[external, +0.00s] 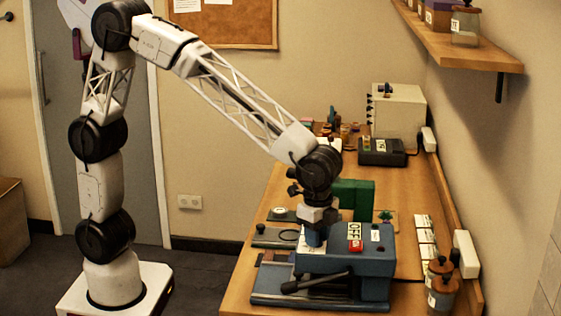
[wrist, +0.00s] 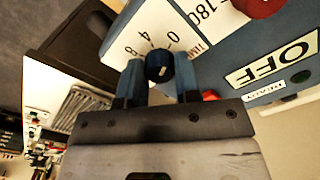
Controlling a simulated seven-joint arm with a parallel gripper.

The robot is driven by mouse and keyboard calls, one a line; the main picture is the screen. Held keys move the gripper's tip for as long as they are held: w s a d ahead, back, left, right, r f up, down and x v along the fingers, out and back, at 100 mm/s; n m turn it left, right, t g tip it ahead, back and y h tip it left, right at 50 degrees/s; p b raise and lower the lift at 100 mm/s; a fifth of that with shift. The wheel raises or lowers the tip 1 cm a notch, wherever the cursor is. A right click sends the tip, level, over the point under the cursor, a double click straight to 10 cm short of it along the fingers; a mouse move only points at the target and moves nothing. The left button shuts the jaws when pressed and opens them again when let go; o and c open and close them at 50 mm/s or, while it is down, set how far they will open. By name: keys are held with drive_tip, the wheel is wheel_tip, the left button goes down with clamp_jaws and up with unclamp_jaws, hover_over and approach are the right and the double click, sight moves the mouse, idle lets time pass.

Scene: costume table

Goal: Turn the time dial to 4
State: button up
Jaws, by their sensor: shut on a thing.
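The time dial (wrist: 158,62) is a small dark blue round knob on a white scale plate (wrist: 130,38) marked 0, 4 and 8, with the word TIME beside it. A short pale mark shows on the knob, but I cannot tell exactly which number it points to. My gripper (wrist: 159,74) has its two blue fingers closed on either side of the knob. In the external view my gripper (external: 313,236) reaches down to the top of the blue press (external: 375,262), and the dial is hidden there.
The press carries an OFF sign (wrist: 272,62), a READY label and a red knob (wrist: 258,5) near a 180 marking. A dark lever (external: 315,281) sticks out at its front left. Brown-lidded jars (external: 441,292) stand to its right. A green block (external: 355,195) is behind.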

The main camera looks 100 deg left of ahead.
drive_tip(key=n, duration=0.4)
drive_tip(key=shift+n, duration=2)
drive_tip(key=o, duration=0.9)
drive_tip(key=shift+r, duration=0.15)
drive_tip(key=shift+r, duration=3.75)
